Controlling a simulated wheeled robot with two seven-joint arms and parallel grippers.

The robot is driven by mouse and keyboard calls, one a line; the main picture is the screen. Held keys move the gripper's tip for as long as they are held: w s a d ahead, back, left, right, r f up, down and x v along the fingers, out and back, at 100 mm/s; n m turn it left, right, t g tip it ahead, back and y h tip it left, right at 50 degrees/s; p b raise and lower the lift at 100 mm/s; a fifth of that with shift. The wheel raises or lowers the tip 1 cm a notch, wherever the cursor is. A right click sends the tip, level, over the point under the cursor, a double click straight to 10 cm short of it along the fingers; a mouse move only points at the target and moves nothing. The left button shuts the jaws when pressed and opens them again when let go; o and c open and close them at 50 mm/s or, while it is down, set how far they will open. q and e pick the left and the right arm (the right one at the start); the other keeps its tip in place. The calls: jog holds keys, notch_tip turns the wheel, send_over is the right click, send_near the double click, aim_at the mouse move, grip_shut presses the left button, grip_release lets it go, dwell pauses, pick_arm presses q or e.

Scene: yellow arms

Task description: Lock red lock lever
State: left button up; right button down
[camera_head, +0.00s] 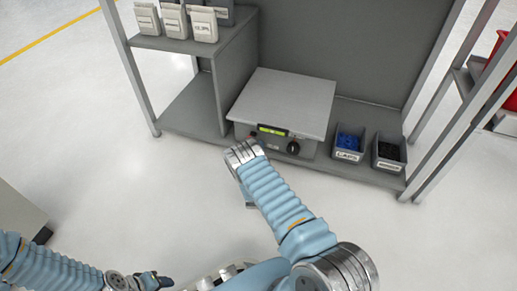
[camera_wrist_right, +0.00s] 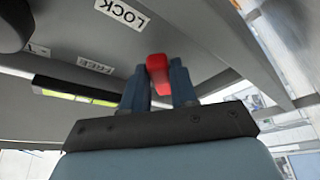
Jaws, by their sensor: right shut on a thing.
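The red lock lever (camera_wrist_right: 157,70) shows in the right wrist view, under the front of the grey machine. My right gripper (camera_wrist_right: 158,84) is shut on it, with one dark blue finger on each side. A white LOCK label (camera_wrist_right: 122,14) is above and left of the lever, and a FREE label (camera_wrist_right: 95,65) is further left. In the head view, my right wrist is at the front of the flat-topped machine (camera_head: 285,100), and my forearm hides the lever and right fingertips. My left gripper (camera_head: 152,281) is low at the bottom left, away from the machine; its jaw state is unclear.
The machine has a lit green display (camera_head: 272,131) and a black knob (camera_head: 293,147). To its right on the shelf stand a bin of blue caps (camera_head: 348,143) and a bin of black parts (camera_head: 389,152). White containers (camera_head: 203,25) stand upper left. The floor in front is clear.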

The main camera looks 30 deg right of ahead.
jog(key=shift+w+d+m+h, duration=0.1)
jog(key=shift+m+h, duration=0.2)
jog(key=shift+m, duration=0.1)
jog(key=c, duration=1)
grip_release()
jog(key=shift+f, duration=0.1)
jog(key=shift+o, duration=0.2)
jog(key=p+v, duration=0.1)
jog(key=v, duration=0.6)
jog(key=shift+s, duration=0.25)
